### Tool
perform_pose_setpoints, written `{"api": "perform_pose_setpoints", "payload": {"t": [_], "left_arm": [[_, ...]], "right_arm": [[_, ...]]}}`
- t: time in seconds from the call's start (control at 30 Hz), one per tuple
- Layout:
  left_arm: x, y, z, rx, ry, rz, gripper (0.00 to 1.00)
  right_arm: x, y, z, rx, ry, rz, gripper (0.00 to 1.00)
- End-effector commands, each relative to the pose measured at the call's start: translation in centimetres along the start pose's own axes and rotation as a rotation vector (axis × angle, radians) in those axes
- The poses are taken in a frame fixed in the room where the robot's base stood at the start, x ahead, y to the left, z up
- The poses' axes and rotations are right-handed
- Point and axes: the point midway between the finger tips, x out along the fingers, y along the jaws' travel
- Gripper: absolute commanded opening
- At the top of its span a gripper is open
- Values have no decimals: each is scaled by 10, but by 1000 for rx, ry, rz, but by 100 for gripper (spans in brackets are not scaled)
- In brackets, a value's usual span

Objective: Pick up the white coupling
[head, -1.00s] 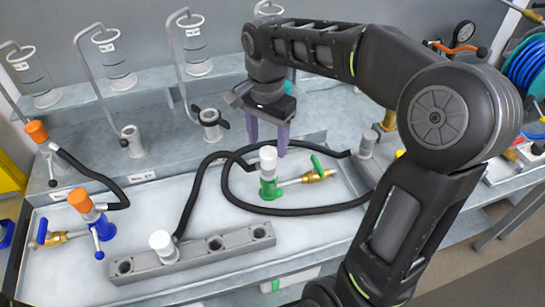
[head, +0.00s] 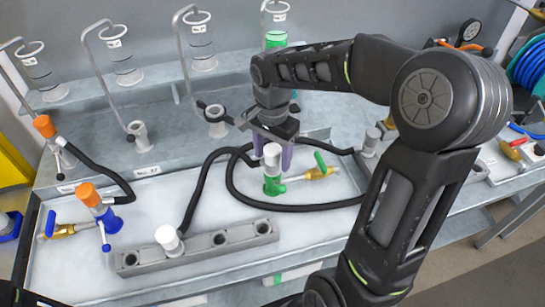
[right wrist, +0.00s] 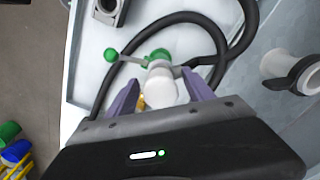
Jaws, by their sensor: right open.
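A white coupling (head: 271,156) stands upright on a green valve body (head: 274,185) with a brass fitting, on the white tray. A second white-capped coupling (head: 168,238) sits at the left end of the grey rack, with a black hose beside it. My right gripper (head: 272,148) is open, pointing down at the green valve. In the right wrist view, its purple fingers stand on either side of the white cap (right wrist: 160,90); I cannot tell whether they touch it. My left gripper is not in view.
The grey rack (head: 205,246) with open holes lies in front. A black hose (head: 240,205) loops around the green valve. An orange-capped blue valve (head: 100,212) stands at the left. Glass cylinders (head: 120,62) and posts line the back shelf.

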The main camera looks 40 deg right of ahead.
Motion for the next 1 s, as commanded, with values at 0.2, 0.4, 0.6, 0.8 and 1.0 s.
{"api": "perform_pose_setpoints", "payload": {"t": [0.2, 0.4, 0.6, 0.8, 1.0], "left_arm": [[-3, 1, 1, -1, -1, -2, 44], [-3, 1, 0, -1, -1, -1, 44], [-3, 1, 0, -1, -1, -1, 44], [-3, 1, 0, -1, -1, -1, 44], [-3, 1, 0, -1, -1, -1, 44]], "right_arm": [[18, 0, 0, 0, 0, -1, 61], [19, 0, 0, 0, 0, -1, 61], [18, 0, 0, 0, 0, -1, 61], [18, 0, 0, 0, 1, -1, 58], [18, 0, 0, 0, 1, -1, 41]]}}
